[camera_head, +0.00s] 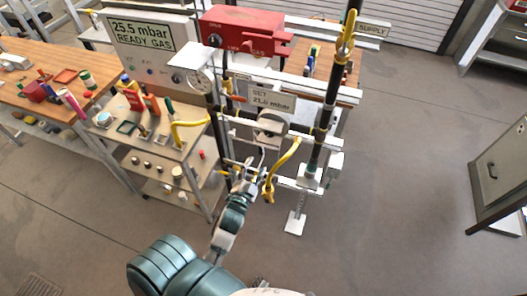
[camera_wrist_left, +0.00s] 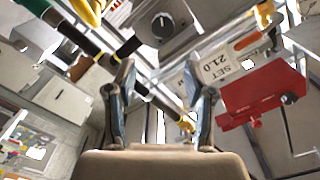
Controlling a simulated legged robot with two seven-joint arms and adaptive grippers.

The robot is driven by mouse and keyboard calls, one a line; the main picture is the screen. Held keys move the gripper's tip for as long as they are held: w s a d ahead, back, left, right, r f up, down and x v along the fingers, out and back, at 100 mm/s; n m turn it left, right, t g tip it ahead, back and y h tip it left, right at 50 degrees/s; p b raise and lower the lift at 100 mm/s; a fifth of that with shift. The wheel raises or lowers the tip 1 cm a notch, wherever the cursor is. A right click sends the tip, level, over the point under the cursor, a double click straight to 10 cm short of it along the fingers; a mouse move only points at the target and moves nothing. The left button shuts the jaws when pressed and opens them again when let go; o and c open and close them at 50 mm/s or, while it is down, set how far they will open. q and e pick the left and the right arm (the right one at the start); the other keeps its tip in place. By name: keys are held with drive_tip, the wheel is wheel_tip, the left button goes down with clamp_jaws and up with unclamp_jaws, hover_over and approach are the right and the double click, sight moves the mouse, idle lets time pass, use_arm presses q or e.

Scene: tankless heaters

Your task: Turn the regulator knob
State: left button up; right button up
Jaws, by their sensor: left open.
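The grey regulator (camera_head: 271,124) sits on the pipe rack, just below a plate (camera_head: 268,98) reading "SET" and about 21 mbar. In the left wrist view, a dark round knob (camera_wrist_left: 163,25) shows on a grey body near the top edge; it looks like the regulator knob. My left gripper (camera_head: 245,173) is below and a little left of the regulator in the head view, apart from it. Its two fingers (camera_wrist_left: 158,70) are spread with nothing between them, and the knob lies beyond their tips. My right gripper is not in view.
Yellow-handled valves (camera_head: 282,168) flank the regulator, one close to my left gripper. A gauge (camera_head: 200,79), a red box (camera_head: 245,31) and a display (camera_head: 143,34) reading 25.5 mbar stand above. A tool cart (camera_head: 150,150) is at left.

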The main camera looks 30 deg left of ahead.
use_arm(q)
drive_tip(key=v, duration=0.2)
approach(269, 135)
drive_tip(key=x, duration=0.9)
drive_tip(key=shift+r+p, duration=0.1)
drive_tip(key=shift+p, duration=0.3)
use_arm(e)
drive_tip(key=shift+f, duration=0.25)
use_arm(q)
drive_tip(key=c, duration=0.9)
drive_tip(key=shift+o, duration=0.2)
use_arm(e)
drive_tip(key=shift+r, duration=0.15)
